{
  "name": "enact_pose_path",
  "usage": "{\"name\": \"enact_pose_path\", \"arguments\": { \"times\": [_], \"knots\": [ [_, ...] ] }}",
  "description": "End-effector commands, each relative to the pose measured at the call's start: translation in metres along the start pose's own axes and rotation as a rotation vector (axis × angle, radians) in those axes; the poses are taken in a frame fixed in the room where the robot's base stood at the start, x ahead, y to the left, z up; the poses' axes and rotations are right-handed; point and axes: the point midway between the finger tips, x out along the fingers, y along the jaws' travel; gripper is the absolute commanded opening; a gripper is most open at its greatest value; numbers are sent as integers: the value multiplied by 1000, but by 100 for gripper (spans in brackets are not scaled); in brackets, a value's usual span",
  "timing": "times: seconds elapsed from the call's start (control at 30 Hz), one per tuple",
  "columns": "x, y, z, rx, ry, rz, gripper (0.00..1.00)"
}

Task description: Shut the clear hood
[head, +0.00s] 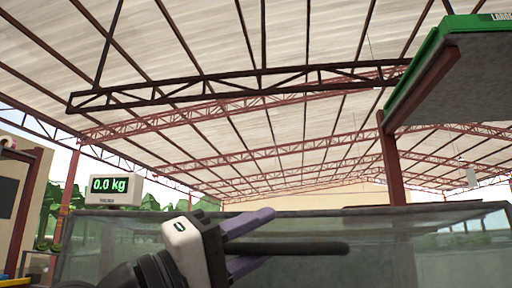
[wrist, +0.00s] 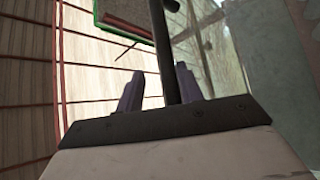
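The clear hood (head: 410,250) is a wide see-through panel across the lower part of the head view. Clear panelling also shows at the upper right of the wrist view (wrist: 212,55). How far the hood stands open cannot be told. A dark round bar (head: 318,248), seemingly its handle, runs in front of the panel. My gripper (head: 268,238) is at the bar's left part, its purple fingers spread. In the wrist view, the bar (wrist: 162,40) passes between or just beyond the fingers (wrist: 160,88), nearer the right one. A gap shows on its left; contact is not clear.
A scale display (head: 115,190) reading 0.0 kg stands at the left behind the clear panels. A green-edged overhead board (head: 455,85) juts in at the upper right on a red post (head: 391,165). Roof trusses are high above. Open air surrounds the gripper's upper side.

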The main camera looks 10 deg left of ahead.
Motion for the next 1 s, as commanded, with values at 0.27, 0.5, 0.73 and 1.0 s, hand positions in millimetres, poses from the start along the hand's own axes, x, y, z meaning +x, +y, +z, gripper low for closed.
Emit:
{"name": "enact_pose_path", "arguments": {
  "times": [0.27,0.5,0.73,1.0],
  "knots": [
    [29,60,-28,2,-1,1,36],
    [40,86,-41,1,-2,3,36],
    [42,90,-43,1,-1,3,36],
    [39,90,-43,1,0,4,36]
  ]
}}
